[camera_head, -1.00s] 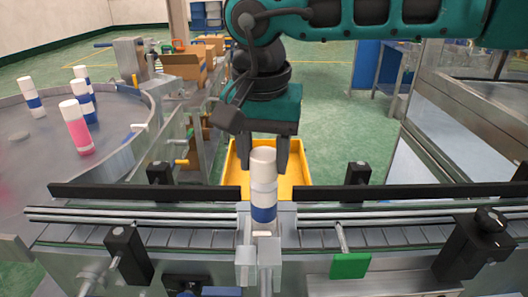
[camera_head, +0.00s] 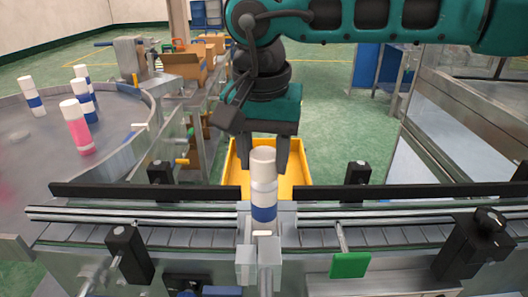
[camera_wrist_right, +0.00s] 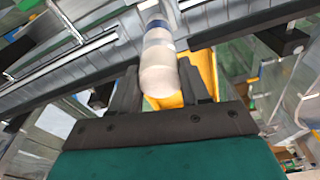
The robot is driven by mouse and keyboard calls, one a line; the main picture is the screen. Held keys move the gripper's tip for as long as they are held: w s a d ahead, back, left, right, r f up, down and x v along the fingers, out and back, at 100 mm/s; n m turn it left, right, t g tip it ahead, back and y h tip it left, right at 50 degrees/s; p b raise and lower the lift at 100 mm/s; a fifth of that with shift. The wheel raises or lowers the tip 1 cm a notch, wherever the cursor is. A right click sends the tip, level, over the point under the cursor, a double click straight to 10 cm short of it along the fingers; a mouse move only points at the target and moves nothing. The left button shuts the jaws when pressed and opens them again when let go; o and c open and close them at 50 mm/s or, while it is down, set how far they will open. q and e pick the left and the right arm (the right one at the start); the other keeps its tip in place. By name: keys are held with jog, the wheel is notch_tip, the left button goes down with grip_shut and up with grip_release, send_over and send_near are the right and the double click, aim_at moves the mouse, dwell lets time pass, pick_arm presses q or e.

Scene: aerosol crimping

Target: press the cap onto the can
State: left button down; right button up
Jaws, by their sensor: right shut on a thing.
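A white can with a blue band (camera_head: 264,205) stands upright in a metal fixture on the conveyor, at the centre of the head view. A white cap (camera_head: 263,160) sits on top of it. My right gripper (camera_head: 264,165) points down from above, with its dark fingers on either side of the cap, and is shut on it. In the right wrist view the cap (camera_wrist_right: 159,84) lies between the two fingers, with the can's blue band (camera_wrist_right: 156,36) beyond it. Whether the cap is fully seated cannot be told. My left gripper is not in view.
The conveyor has black guide rails (camera_head: 410,192) on both sides of the fixture (camera_head: 246,262). A yellow bin (camera_head: 292,183) is behind it. A round table (camera_head: 40,160) at left holds several cans, one of them pink. Cardboard boxes (camera_head: 183,66) stand farther back.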

aim_at(265, 151)
dwell(0.3)
jog(key=o, duration=1.1)
jog(key=shift+o, duration=0.4)
jog(key=o, duration=0.4)
jog(key=shift+c, duration=0.2)
jog(key=shift+r+p, duration=1.9)
jog(key=shift+r, duration=0.5)
jog(key=shift+r+p, duration=0.5)
jog(key=shift+r, duration=0.6)
